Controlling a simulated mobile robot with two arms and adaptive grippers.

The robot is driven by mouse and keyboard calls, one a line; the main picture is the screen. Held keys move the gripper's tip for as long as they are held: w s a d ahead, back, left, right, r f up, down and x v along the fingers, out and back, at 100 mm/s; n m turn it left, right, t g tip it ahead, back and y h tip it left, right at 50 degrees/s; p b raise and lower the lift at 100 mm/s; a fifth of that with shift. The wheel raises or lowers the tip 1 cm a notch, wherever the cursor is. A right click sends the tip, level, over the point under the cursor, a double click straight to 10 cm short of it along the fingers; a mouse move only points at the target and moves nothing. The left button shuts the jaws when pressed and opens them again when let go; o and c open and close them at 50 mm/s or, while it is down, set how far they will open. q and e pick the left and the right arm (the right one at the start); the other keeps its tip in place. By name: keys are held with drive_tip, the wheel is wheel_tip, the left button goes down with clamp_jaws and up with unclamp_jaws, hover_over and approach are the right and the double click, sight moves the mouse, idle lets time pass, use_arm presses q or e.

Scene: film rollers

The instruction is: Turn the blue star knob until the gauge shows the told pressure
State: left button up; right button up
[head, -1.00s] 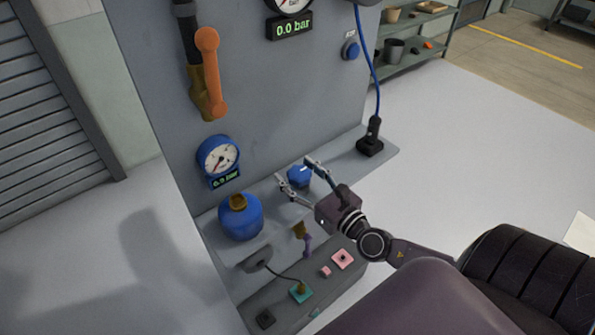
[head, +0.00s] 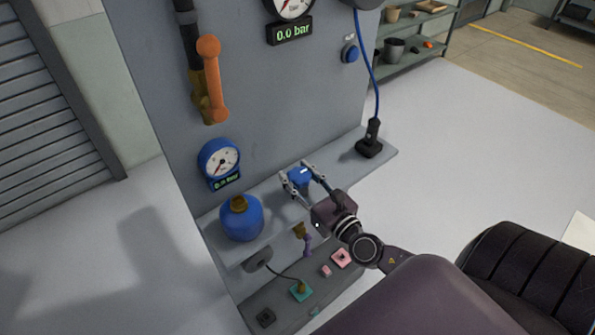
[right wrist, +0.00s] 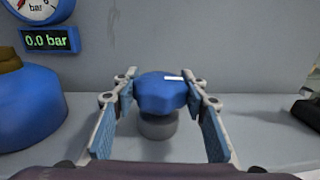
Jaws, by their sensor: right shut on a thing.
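The blue star knob (head: 299,176) with a white mark on top sits on a grey stem above the shelf; it also shows in the right wrist view (right wrist: 160,92). My right gripper (head: 300,178) is shut on the knob, one finger on each side. The blue gauge (head: 219,162) on the panel to the left has a dial and a green display; in the right wrist view the display (right wrist: 46,41) reads 0.0 bar. My left gripper is not in view.
A blue bottle (head: 241,218) stands on the shelf left of the knob. A black device (head: 369,146) with a blue cable stands at the shelf's right. An orange lever (head: 212,80) is on the panel above. A lower shelf holds several small coloured blocks.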

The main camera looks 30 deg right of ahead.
drive_tip(key=m+h+p, duration=0.2)
drive_tip(key=h+p, duration=0.1)
drive_tip(key=shift+r, duration=0.25)
drive_tip(key=m+g+h+p, duration=0.1)
drive_tip(key=m+h, duration=0.1)
drive_tip(key=h, duration=0.1)
drive_tip(key=shift+f, duration=0.1)
drive_tip(key=m+g+h, duration=0.1)
drive_tip(key=m+h, duration=0.1)
drive_tip(key=h, duration=0.1)
drive_tip(key=shift+f+m+g+h, duration=0.15)
drive_tip(key=shift+m+g+h, duration=0.15)
drive_tip(key=shift+g, duration=0.1)
drive_tip(key=shift+s+d+m+g+h+b, duration=0.1)
drive_tip(key=shift+m+g+h+b, duration=0.1)
drive_tip(key=shift+m+g+h, duration=0.65)
drive_tip(key=shift+d+m+g+h+b, duration=0.15)
drive_tip(key=shift+m+g+h, duration=0.45)
drive_tip(key=shift+h, duration=0.35)
drive_tip(key=o, duration=1.2)
